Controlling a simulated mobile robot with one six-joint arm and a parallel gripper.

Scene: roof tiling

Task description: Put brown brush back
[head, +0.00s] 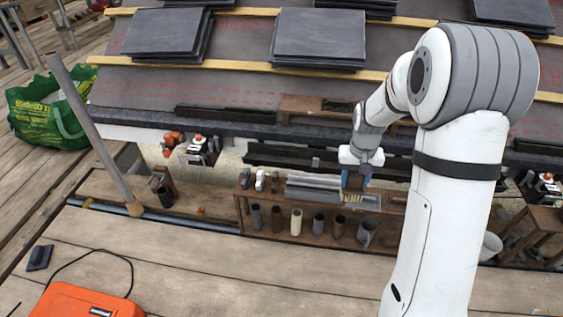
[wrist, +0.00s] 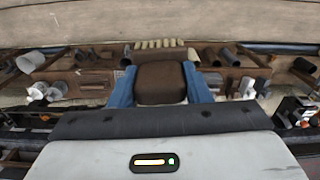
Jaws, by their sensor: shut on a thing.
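The brown brush (wrist: 161,84) has a dark brown body and a row of pale bristles at its far end. My gripper (wrist: 160,88) is shut on it, with a blue finger along each side of the body. In the head view my gripper (head: 356,178) is over the right part of a wooden rack (head: 290,234), just below the roof's lower edge. Only a little of the brush shows there between the fingers. I cannot tell whether the bristles touch anything on the rack.
The rack holds several tubes in front and a stack of grey strips (head: 312,187) on top. An orange case (head: 82,301) and a green bag (head: 48,115) are at left. A pole (head: 95,135) leans there. Slate stacks (head: 320,36) lie on the roof. The front planks are mostly clear.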

